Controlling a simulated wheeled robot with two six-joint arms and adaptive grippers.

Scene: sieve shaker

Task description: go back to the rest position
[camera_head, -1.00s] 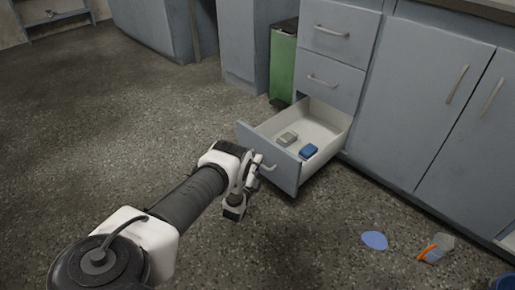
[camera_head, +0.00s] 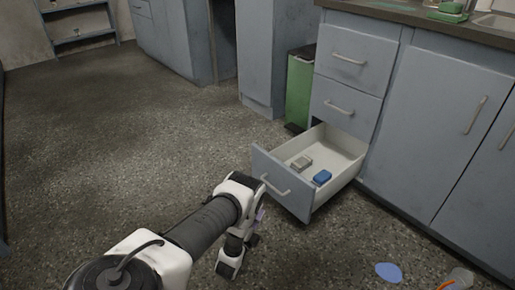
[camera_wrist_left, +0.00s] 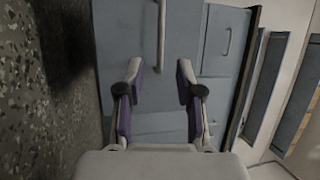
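My left gripper (camera_head: 258,222) is in front of the pulled-out drawer, just below and left of its bar handle (camera_head: 275,188) in the head view. In the left wrist view its two purple-lined fingers (camera_wrist_left: 158,78) are apart with nothing between them. The drawer (camera_head: 345,150) stands open, with a grey block (camera_head: 301,162) and a blue block (camera_head: 322,177) lying inside. My right gripper is not in view.
A green bin (camera_head: 299,88) stands beside the drawer unit. A blue disc (camera_head: 388,272) and a clear item with an orange part (camera_head: 457,279) lie on the floor at the lower right. Open floor (camera_head: 110,130) spreads to the left. Closed cabinet doors (camera_head: 425,130) line the right.

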